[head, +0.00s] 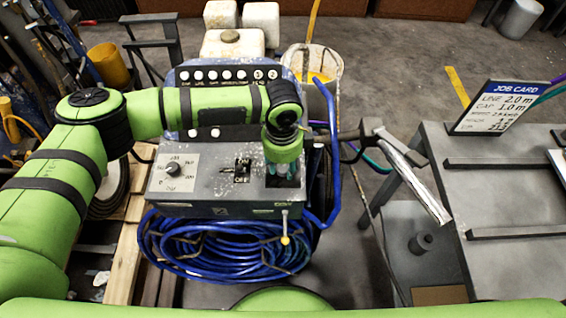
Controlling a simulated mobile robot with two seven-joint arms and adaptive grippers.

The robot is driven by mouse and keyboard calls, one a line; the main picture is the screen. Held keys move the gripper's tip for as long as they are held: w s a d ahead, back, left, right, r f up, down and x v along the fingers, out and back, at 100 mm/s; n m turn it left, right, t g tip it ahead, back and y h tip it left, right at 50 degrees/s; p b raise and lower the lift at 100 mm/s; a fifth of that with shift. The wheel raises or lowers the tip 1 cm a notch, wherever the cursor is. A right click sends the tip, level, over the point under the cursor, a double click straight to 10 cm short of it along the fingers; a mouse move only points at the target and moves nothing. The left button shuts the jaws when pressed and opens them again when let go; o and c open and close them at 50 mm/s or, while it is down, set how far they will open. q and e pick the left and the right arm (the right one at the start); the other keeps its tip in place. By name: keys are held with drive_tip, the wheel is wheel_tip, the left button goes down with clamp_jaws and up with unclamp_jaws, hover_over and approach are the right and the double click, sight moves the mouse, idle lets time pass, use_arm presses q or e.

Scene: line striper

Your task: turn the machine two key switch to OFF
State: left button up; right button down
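The grey control box (215,185) of the machine stands in the middle of the head view. Its top has a round knob on a pale scale plate (172,170) at the left and a small dark-labelled switch (241,169) in the middle. My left gripper (283,176) points down over the right part of this top, right of the labelled switch. Its fingers are small and dark here, so I cannot tell whether they are open or hold anything. What lies beneath them is hidden, and I cannot clearly make out a key switch. My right gripper is out of view.
An upright panel with a row of indicators (227,75) stands behind the box, partly behind my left arm. A coiled blue hose (225,245) hangs in front. At the right are a grey table (520,250) and a job card (497,106).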

use_arm(q)
clamp_jaws()
drive_tip(key=shift+r+n+p, duration=0.2)
drive_tip(key=shift+n+p, duration=0.6)
drive_tip(key=shift+p, duration=0.4)
drive_tip(key=n+p, duration=0.6)
drive_tip(key=shift+s, duration=0.1)
drive_tip(key=shift+f+n+p, duration=0.2)
drive_tip(key=shift+n+p, duration=1.6)
drive_tip(key=shift+n, duration=0.4)
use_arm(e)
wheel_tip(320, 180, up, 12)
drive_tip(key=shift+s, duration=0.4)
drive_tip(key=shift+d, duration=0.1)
use_arm(q)
drive_tip(key=o, duration=0.8)
unclamp_jaws()
